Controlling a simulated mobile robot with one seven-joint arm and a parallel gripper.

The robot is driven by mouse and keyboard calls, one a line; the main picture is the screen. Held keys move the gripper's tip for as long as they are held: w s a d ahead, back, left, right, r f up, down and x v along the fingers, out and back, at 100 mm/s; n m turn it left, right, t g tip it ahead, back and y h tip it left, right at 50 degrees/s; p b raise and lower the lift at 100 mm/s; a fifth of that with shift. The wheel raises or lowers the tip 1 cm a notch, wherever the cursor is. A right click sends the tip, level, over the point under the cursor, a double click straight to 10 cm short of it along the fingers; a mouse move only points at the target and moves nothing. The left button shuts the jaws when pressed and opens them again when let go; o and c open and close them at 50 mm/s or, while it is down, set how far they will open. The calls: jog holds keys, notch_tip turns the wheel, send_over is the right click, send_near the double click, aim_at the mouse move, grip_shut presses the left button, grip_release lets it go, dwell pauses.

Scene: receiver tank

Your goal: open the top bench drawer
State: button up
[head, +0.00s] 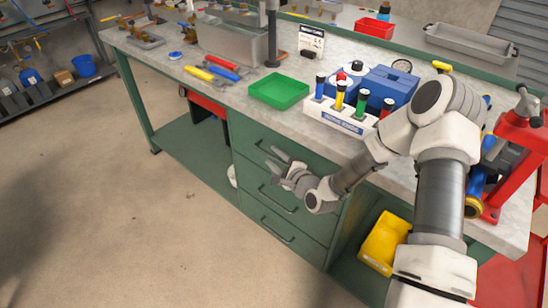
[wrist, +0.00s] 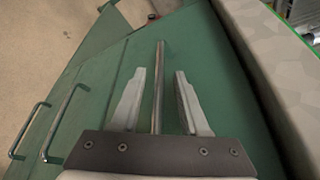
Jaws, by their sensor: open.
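The top bench drawer (head: 248,134) is a green front just under the worktop, and it looks flush with the bench. Its bar handle (wrist: 158,85) runs between my two fingers in the wrist view, with a gap showing on each side. My gripper (head: 275,160) is open at the top drawer's front and hides much of the handle in the head view. The fingers (wrist: 154,97) also show in the wrist view, spread on either side of the bar. I cannot tell how deep the bar sits between them.
Two lower drawers have similar handles, the middle one (head: 278,200) and the bottom one (head: 277,230). The worktop (head: 225,93) overhangs close above my gripper. A yellow bin (head: 384,243) stands on the shelf to the right. The floor (head: 130,230) before the drawers is clear.

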grip_shut()
dwell(1.3)
